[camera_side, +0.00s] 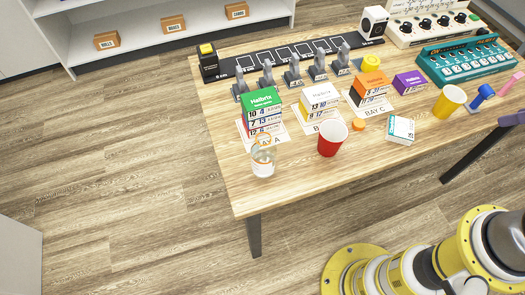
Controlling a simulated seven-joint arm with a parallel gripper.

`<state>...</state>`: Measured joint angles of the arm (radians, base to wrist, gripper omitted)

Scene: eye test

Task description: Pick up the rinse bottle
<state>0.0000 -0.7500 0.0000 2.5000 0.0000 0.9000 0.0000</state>
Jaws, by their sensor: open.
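A clear, see-through vessel with an orange top (263,161) stands upright near the table's front left edge, in front of the green-topped stack at bay A. It is the only bottle-like thing I can make out; I cannot read a label on it. My gripper is not in view. Only parts of my arm show at the lower right, well away from the vessel.
A red cup (328,145) stands right of the vessel. Box stacks stand behind: green-topped (262,100), white-topped (320,96), orange-topped (371,82). A yellow cup (449,102) and small white box (400,130) are farther right. The table's (232,180) front left corner is clear.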

